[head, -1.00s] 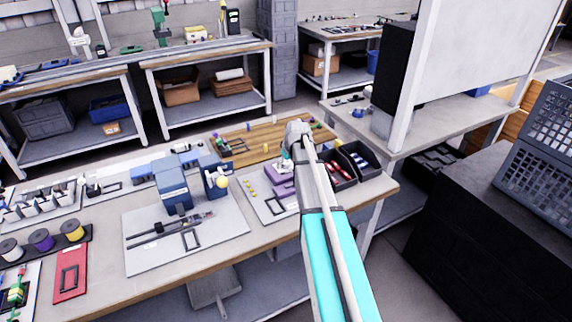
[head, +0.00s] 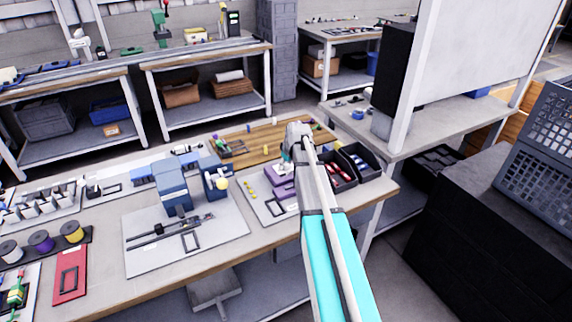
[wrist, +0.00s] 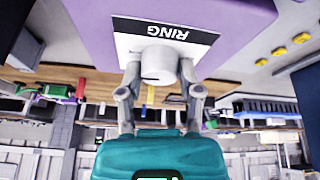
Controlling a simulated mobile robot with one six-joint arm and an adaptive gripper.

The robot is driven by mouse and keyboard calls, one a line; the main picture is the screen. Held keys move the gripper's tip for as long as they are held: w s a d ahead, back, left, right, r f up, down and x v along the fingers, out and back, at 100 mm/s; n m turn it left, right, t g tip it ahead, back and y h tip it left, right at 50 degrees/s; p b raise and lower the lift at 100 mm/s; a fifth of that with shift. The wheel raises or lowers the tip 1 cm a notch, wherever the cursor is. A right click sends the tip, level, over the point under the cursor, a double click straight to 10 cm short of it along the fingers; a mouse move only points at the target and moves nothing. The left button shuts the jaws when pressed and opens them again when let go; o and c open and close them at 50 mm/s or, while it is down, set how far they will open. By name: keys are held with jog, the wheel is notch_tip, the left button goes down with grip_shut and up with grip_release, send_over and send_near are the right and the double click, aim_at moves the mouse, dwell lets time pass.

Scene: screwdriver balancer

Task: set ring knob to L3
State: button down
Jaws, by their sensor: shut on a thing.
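The ring knob (wrist: 160,63) is a pale grey cylinder in the wrist view, below a white label reading RING (wrist: 172,34). It sits on the purple block (wrist: 235,18). My gripper (wrist: 159,75) is shut on the knob, with one finger on each side of it. Any pointer or level marks on the knob cannot be made out. In the head view the purple block (head: 283,188) stands on a light grey plate, partly hidden by my arm. The gripper's fingers are hidden there behind the wrist.
Black bins (head: 358,160) with small parts stand just right of my arm. A wooden board (head: 262,138) with small coloured pieces lies behind. Yellow buttons (head: 250,188) are left of the purple block. A blue device (head: 174,186) stands further left on its plate.

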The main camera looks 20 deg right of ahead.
jog(key=n+y, duration=0.1)
jog(key=n, duration=0.2)
jog(key=n+g+y, duration=0.1)
jog(key=n, duration=0.2)
jog(key=shift+d, duration=0.2)
jog(key=n+g, duration=0.1)
jog(key=n, duration=0.1)
jog(key=n+y, duration=0.1)
jog(key=n, duration=0.2)
jog(key=shift+g, duration=0.4)
jog(key=shift+n, duration=0.3)
jog(key=shift+c, duration=1.3)
grip_release()
jog(key=shift+w, duration=0.1)
jog(key=shift+a+m, duration=0.1)
jog(key=shift+m, duration=0.4)
